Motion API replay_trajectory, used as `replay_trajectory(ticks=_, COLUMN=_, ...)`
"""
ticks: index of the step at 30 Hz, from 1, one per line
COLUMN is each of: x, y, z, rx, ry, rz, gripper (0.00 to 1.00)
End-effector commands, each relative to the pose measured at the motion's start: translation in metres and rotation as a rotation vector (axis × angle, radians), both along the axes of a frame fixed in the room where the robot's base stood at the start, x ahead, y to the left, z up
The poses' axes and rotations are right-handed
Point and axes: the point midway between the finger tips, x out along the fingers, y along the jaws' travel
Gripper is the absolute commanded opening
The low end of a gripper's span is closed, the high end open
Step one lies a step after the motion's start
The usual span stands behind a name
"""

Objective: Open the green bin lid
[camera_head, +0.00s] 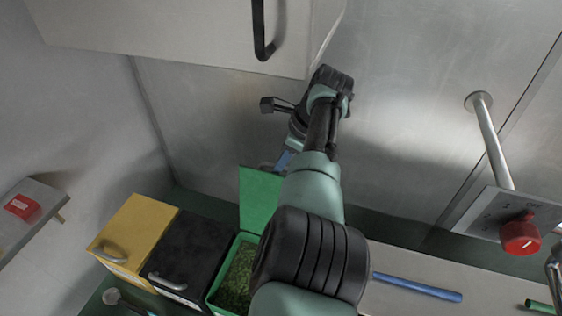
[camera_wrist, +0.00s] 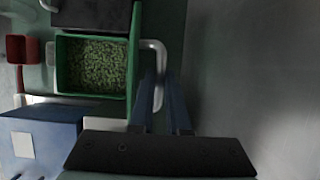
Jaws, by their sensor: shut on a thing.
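The green bin (camera_head: 214,295) stands at the right end of a row of bins, with its green lid (camera_head: 259,198) raised about upright. Green granules show inside the bin in both views. In the wrist view the green bin (camera_wrist: 60,65) is seen from above, and its lid (camera_wrist: 134,62) is edge-on. My gripper (camera_head: 283,160) is at the raised lid's upper edge, on its far side. In the wrist view its blue fingers (camera_wrist: 165,92) are at the lid's pale handle (camera_wrist: 157,48), shut on it. The finger contact is partly hidden.
A black bin (camera_head: 195,250) and a yellow bin (camera_head: 137,233) stand left of the green bin, lids closed. A cabinet with a black handle (camera_head: 260,30) hangs above. A red knob (camera_head: 520,235) and a blue bar (camera_head: 417,287) are at right. The steel wall is close behind.

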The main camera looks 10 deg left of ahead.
Motion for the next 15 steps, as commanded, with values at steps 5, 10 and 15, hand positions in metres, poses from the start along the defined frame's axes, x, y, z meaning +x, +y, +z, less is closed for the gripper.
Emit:
replay_trajectory(ticks=5, x=0.0031, y=-0.0009, z=0.0031, rx=-0.001, ry=-0.013, rz=-0.004, gripper=0.0)
replay_trajectory(ticks=10, x=0.0029, y=-0.0009, z=0.0032, rx=0.0, ry=-0.012, rz=-0.004, gripper=0.27)
replay_trajectory(ticks=15, x=0.0022, y=-0.0008, z=0.0027, rx=-0.001, ry=-0.009, rz=-0.002, gripper=0.27)
